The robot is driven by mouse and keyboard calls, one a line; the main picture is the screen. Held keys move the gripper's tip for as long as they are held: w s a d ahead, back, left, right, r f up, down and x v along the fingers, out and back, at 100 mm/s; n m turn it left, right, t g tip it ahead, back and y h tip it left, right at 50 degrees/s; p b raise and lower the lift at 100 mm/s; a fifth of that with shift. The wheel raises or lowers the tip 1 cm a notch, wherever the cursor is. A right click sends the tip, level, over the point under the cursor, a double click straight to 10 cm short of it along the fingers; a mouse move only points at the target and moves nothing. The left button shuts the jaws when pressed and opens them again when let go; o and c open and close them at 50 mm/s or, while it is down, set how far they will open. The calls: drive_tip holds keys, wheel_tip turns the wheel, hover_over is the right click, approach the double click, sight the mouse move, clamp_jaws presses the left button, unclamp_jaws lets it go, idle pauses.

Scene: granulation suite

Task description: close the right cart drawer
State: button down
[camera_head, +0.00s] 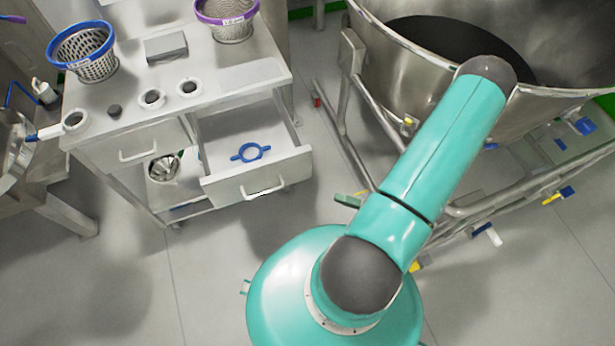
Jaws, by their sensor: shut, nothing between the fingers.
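The right cart drawer (293,171) is pulled well out of the steel cart (228,88). Its front panel carries a light bar handle (264,193). A blue ring-shaped part with two side tabs (251,153) lies inside on the drawer floor. The left drawer (136,146) beside it is shut. My gripper is not in view. My teal arm reaches up and to the right, away from the cart, and its far end lies over the big steel vessel.
Two mesh baskets, blue-rimmed (92,66) and purple-rimmed (232,30), stand on the cart top with a grey block (166,47) and several small round parts. A large steel vessel (385,75) on a frame stands right. Floor (215,255) before the drawer is clear.

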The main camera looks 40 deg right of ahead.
drive_tip(key=f+m+h, duration=0.1)
drive_tip(key=m, duration=0.1)
approach(295, 173)
drive_tip(key=a, duration=0.4)
drive_tip(key=shift+t, duration=0.4)
drive_tip(key=w, duration=0.4)
drive_tip(key=shift+d+f, duration=0.2)
drive_tip(key=shift+w+d, duration=0.1)
drive_tip(key=shift+w, duration=0.35)
drive_tip(key=shift+w, duration=0.1)
drive_tip(key=w+d, duration=0.2)
drive_tip(key=w, duration=0.6)
drive_tip(key=w+d, duration=0.2)
drive_tip(key=w, duration=0.6)
drive_tip(key=w+d, duration=0.2)
drive_tip(key=w, duration=0.6)
drive_tip(key=shift+w+d, duration=0.15)
drive_tip(key=shift+d, duration=0.15)
drive_tip(key=shift+w+d+r, duration=0.1)
drive_tip(key=shift+w+r, duration=0.05)
drive_tip(key=shift+w, duration=0.2)
